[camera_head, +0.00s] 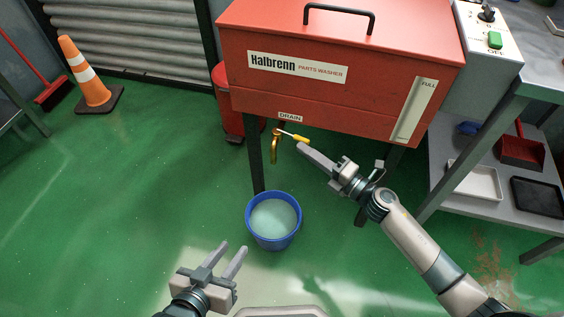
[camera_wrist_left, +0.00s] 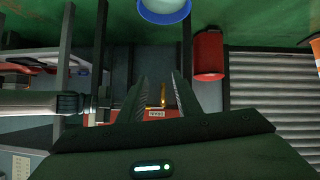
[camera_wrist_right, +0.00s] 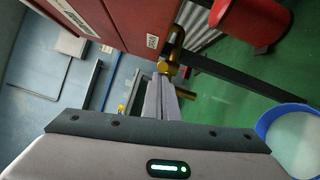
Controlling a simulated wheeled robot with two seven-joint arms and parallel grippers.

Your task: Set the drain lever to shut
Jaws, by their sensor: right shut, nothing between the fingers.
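The brass drain valve (camera_head: 274,150) hangs under the red parts washer, below the DRAIN label (camera_head: 290,117). Its lever (camera_head: 294,137) has a yellow grip and points right, across the downward spout. My right gripper (camera_head: 301,147) is shut and empty, with its fingertips close to the end of the yellow grip; I cannot tell whether they touch. In the right wrist view, the valve (camera_wrist_right: 174,48) shows just beyond the shut fingers, which hide part of it. My left gripper (camera_head: 233,247) is open and empty, low in front of the bucket.
A blue bucket (camera_head: 248,226) with pale liquid stands on the floor below the valve. The red washer tank (camera_head: 350,95) is above, its dark leg (camera_head: 255,160) beside the spout. A red bin (camera_head: 228,121) stands behind. A grey cart (camera_head: 475,175) is at right.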

